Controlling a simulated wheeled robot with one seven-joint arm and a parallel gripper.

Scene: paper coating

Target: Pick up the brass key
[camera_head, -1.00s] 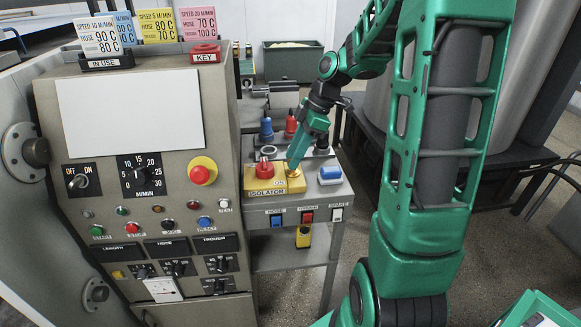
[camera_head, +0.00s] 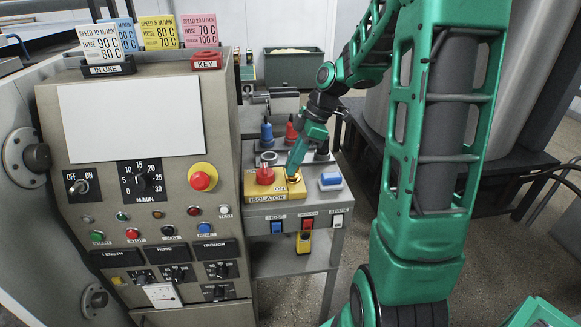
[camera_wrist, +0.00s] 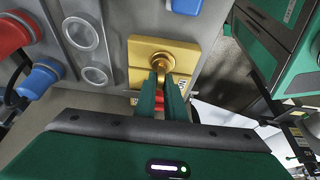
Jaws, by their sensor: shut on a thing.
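The brass key (camera_wrist: 160,66) stands in the yellow isolator block (camera_wrist: 168,48), seen close in the wrist view. My gripper (camera_wrist: 163,84) is shut on the key's upper part, and its fingers hide most of it. In the head view my gripper (camera_head: 293,172) points down at the right part of the isolator block (camera_head: 262,188), beside the red knob (camera_head: 265,173). The key itself is mostly hidden there, with only a small brass spot showing at the fingertips.
A blue-topped button (camera_head: 330,180) sits just right of the block. Blue and red connectors (camera_head: 266,132) stand behind it. The control cabinet (camera_head: 135,190) rises close on the left. A red KEY holder (camera_head: 207,60) is on its top.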

